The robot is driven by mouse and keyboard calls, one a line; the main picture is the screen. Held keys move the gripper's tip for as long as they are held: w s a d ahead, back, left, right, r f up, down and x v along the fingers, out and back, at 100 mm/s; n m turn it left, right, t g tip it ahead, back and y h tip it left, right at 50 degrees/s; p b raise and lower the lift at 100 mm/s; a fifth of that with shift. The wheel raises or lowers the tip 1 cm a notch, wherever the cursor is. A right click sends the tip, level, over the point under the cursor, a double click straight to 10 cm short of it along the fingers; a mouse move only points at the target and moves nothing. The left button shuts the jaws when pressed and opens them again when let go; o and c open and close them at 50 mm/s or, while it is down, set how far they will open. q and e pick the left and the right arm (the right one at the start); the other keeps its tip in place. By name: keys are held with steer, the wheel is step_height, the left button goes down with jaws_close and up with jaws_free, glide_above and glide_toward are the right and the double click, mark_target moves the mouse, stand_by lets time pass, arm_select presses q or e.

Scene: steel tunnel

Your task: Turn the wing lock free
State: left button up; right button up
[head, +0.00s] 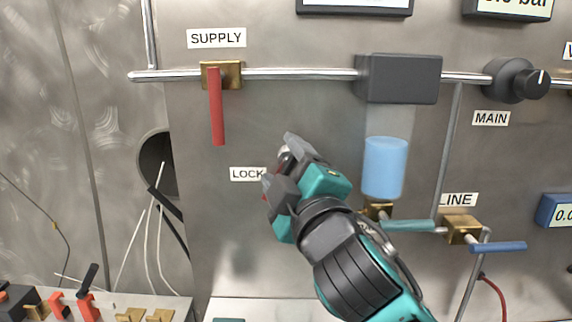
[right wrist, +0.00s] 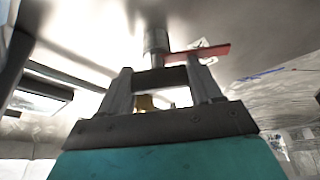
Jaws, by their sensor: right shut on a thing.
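My right gripper (head: 281,170) reaches in from the lower right and is shut at the wing lock, beside the LOCK label (head: 247,174). The gripper hides most of the lock in the head view, where only a shiny metal bit (head: 284,153) shows between the fingers. In the right wrist view a dark bar (right wrist: 160,77) lies between the fingers of the right gripper (right wrist: 162,80), below a grey metal stem (right wrist: 155,40). A red bar (right wrist: 202,53) sticks out to the right of the stem. I cannot tell how far the lock is turned. My left gripper is not in view.
A red SUPPLY lever (head: 217,106) hangs down above left. A grey box (head: 398,79) and a blue cylinder (head: 385,167) are to the right, with a blue LINE lever (head: 497,247). Loose cables leave a round hole (head: 155,160) at left. The panel below the LOCK label is clear.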

steer(key=n+g, duration=0.2)
steer(key=n, duration=0.3)
steer(key=shift+n, duration=0.4)
steer(key=shift+c, duration=0.3)
steer(key=o, duration=1)
steer(key=shift+f, duration=0.1)
